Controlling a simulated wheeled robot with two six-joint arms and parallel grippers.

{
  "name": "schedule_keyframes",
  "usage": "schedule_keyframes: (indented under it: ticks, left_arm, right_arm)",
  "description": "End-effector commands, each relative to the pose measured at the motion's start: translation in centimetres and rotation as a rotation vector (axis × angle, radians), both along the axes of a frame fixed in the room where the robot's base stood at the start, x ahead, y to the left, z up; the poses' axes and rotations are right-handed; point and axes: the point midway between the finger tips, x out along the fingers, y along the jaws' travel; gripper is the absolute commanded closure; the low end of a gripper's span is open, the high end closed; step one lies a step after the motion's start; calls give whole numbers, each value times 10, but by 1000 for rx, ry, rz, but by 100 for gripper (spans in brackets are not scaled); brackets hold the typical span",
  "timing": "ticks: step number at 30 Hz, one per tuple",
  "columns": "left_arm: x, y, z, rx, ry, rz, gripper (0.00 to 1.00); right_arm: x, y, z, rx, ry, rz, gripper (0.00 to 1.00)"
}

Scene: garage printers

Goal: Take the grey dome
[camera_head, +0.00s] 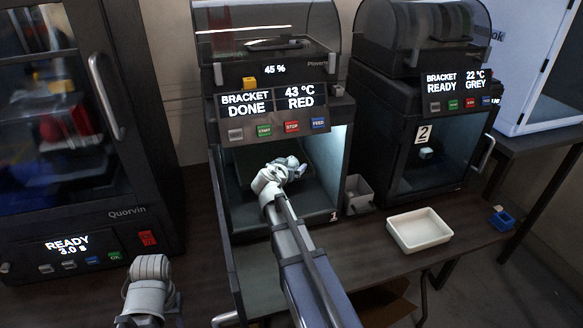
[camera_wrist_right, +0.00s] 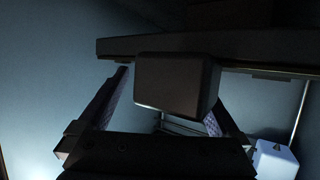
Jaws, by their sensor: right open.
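I cannot make out a grey dome in either view. My right gripper (camera_head: 291,168) is inside the open chamber of printer 1 (camera_head: 226,190), partly hidden by my own wrist. In the right wrist view my right gripper (camera_wrist_right: 167,98) is open, its fingers apart. A dark rounded block (camera_wrist_right: 175,83) shows beyond and between the fingers, under a dark horizontal bar; I cannot tell whether they touch. A pale blue-white object (camera_wrist_right: 274,160) is at the lower right of that view. Part of my left arm shows at the lower left of the head view, without its fingers.
Printer 1's panel reads BRACKET DONE, RED. Printer 2 (camera_head: 408,165) reads BRACKET READY, GREY; a small pale cube (camera_head: 426,153) shows at its front. A white tray (camera_head: 419,230), a grey bin (camera_head: 358,190) and a blue box (camera_head: 502,220) are on the table. A Quorvin machine (camera_head: 127,212) stands left.

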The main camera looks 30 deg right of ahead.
Motion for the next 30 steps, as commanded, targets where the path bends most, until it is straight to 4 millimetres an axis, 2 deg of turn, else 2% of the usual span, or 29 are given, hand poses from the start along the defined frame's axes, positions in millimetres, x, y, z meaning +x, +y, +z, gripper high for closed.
schedule_keyframes:
  ticks: [7, 30]
  left_arm:
    - [0, 0, 0, 0, 0, 0, 53]
    - [0, 0, 0, 0, 0, 0, 53]
  right_arm:
    - [1, -1, 0, 0, 0, 1, 4]
    - [1, -1, 0, 0, 0, 1, 90]
